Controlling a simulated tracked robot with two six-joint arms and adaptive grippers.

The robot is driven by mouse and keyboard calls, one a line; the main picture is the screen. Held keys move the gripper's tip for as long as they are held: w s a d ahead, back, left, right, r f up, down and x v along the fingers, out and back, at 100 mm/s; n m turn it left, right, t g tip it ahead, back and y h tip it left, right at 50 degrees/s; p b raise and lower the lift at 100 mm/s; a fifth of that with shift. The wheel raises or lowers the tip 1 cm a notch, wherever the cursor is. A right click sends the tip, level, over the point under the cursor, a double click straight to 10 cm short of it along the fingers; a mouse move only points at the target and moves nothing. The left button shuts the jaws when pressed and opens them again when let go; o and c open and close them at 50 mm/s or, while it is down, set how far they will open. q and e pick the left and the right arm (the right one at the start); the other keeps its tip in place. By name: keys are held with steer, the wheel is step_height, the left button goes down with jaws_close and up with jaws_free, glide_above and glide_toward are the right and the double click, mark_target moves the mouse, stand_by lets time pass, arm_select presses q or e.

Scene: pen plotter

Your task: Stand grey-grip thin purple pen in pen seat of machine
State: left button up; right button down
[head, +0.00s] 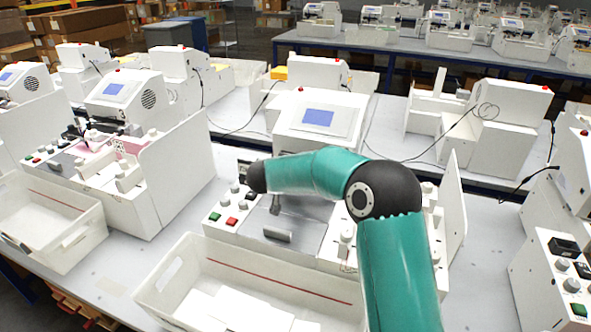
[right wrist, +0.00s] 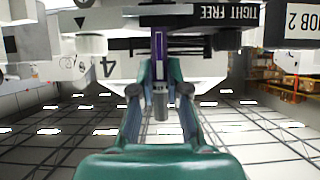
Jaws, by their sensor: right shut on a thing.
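The thin purple pen (right wrist: 159,45) with its grey grip (right wrist: 160,106) shows in the right wrist view, between the fingers of my right gripper (right wrist: 160,88), which is shut on it. Its purple end reaches white and dark machine parts at the top of that view; I cannot tell whether it touches them or sits in the seat. The machine (head: 318,119), white with a blue screen, stands mid-table in the head view. My teal right arm crosses in front of it and hides part of its deck. The pen and seat cannot be made out there. My left gripper is not in view.
A white bin (head: 180,287) with white sheets stands in front of the machine. Red and green buttons (head: 222,217) sit at its front left. A white side panel (head: 453,212) rises at its right. Similar machines stand left, right and behind.

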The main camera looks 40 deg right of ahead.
steer(key=shift+f+b, duration=0.4)
steer(key=shift+f, duration=0.7)
steer(key=c, duration=1.1)
jaws_free()
steer(key=v, duration=1.2)
steer(key=shift+f, duration=0.1)
